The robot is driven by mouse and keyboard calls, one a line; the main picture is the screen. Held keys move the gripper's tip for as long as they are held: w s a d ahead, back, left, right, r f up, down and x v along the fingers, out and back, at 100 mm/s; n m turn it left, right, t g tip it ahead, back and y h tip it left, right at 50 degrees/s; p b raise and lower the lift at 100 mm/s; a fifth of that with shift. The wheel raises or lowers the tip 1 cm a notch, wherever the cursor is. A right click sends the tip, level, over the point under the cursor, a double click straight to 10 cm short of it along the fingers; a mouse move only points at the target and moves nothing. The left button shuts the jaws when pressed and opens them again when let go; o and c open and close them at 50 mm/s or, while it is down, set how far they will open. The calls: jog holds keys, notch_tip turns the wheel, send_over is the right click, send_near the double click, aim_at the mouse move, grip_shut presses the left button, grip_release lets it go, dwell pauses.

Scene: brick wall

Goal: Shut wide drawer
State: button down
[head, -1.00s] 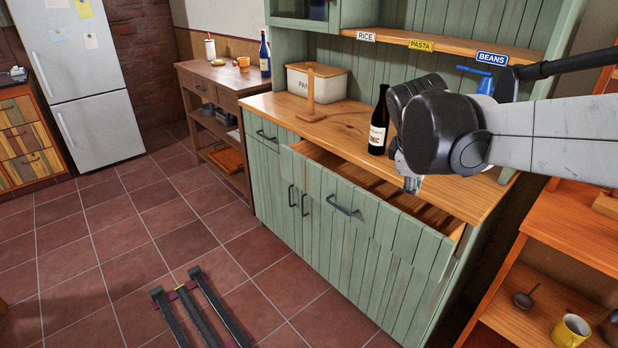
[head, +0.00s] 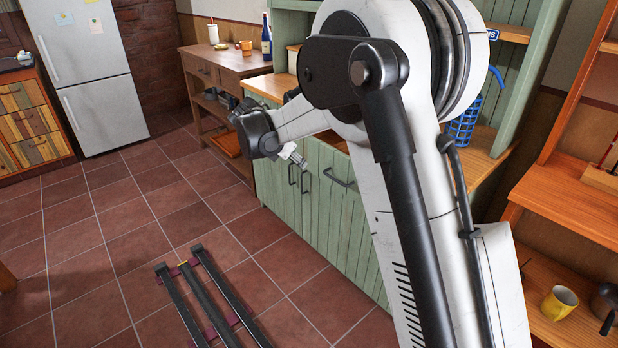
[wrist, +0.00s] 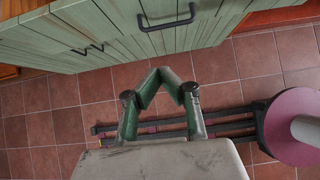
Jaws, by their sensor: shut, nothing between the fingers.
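The wide drawer is in the green cabinet. Its plank front (head: 335,200) with a dark bar handle shows in the head view, left of my arm. My arm hides the drawer's right part and most of its inside, so how far it stands out is hard to tell. The drawer front also shows at the top of the wrist view, with its dark handle (wrist: 170,23). My gripper (head: 300,161) is in front of the cabinet, left of the drawer handle. In the wrist view its fingertips (wrist: 161,72) meet, empty, apart from the drawer front and over the floor.
Cabinet doors with dark handles (head: 304,181) are below the drawer. A wooden side table (head: 205,62) stands left of the cabinet, and an orange shelf (head: 572,205) stands at right. Floor rails (head: 215,300) run in front.

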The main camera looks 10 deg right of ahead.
jog(key=w+d+r+b+x, duration=0.1)
jog(key=b+x, duration=0.2)
jog(key=x, duration=1)
jog(key=shift+d, duration=0.35)
jog(key=shift+w+r, duration=0.1)
